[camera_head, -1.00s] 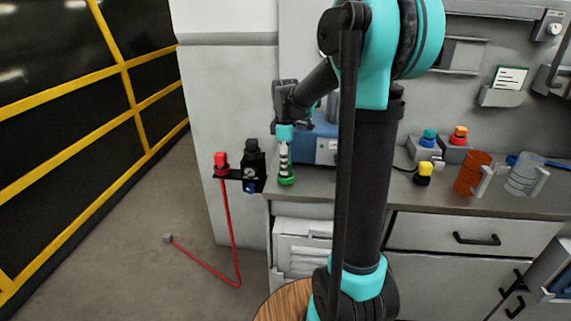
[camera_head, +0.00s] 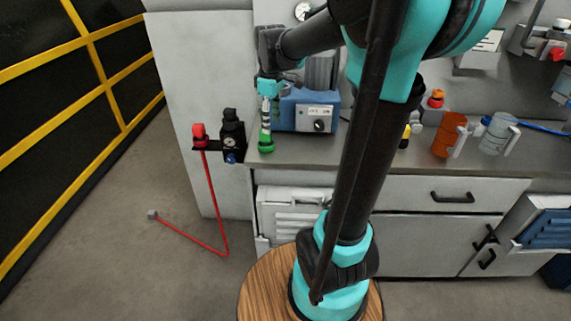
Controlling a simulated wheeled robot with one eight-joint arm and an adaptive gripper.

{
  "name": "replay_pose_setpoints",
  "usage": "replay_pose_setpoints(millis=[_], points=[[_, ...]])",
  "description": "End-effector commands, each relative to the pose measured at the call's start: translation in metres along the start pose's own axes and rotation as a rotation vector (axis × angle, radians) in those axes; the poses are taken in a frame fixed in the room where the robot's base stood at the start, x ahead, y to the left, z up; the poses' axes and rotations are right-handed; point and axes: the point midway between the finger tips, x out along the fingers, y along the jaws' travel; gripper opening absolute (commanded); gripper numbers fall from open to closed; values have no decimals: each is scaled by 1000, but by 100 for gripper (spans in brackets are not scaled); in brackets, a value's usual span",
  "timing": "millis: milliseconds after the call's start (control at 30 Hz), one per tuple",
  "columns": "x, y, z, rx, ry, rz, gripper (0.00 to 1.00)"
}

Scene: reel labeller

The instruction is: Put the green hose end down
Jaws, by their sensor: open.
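The green hose end (camera_head: 266,144) stands upright at the left end of the grey bench (camera_head: 310,158). It has a green base and a slim body with white and dark bands, and its foot appears to rest on the bench. My gripper (camera_head: 268,92) is open, directly above the hose end and pointing down, at its upper part. I cannot tell whether the fingers still touch it. No hose is visible leading from it.
A blue box with a knob (camera_head: 315,115) stands close right of the hose end. A bracket with a red fitting (camera_head: 199,134) and a black gauge unit (camera_head: 232,138) is on the left. A red hose (camera_head: 212,203) runs to the floor. An orange cup (camera_head: 450,136) stands further right.

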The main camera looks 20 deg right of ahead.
Motion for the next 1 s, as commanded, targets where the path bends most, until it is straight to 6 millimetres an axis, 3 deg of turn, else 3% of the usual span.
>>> replay_pose_setpoints(millis=[33,200,400,533,1000], points=[[23,-19,21,116,23,26,51],[90,-76,80,533,127,99,51],[137,-126,126,855,229,131,51],[147,-137,135,931,254,134,51],[147,-137,135,937,256,134,51]])
